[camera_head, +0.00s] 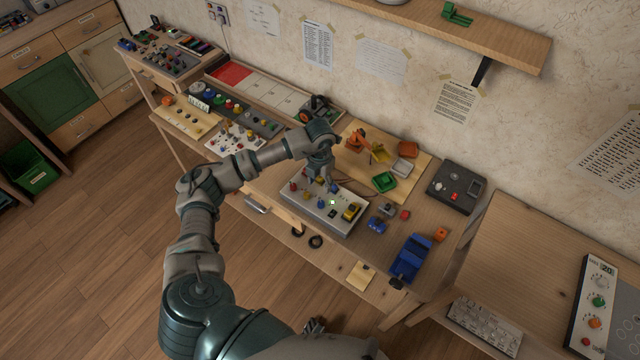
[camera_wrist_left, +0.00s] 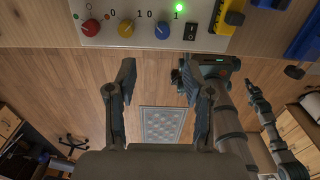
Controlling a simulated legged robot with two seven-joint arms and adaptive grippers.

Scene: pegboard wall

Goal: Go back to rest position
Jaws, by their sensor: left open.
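My left arm reaches in over the workbench in the head view. Its gripper (camera_head: 320,182) points down above the grey control panel (camera_head: 350,228). In the left wrist view the two fingers of the left gripper (camera_wrist_left: 165,80) stand wide apart with nothing between them. Beyond the fingertips is the panel's edge with red, yellow and blue knobs, a black switch and a lit green lamp (camera_wrist_left: 178,7).
Around the panel are a blue bin (camera_head: 411,258), a green tray (camera_head: 384,182), a small orange robot arm model (camera_head: 357,139) and a dark box (camera_head: 455,187). A wooden shelf (camera_head: 500,38) hangs above. A second table (camera_head: 530,250) stands right.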

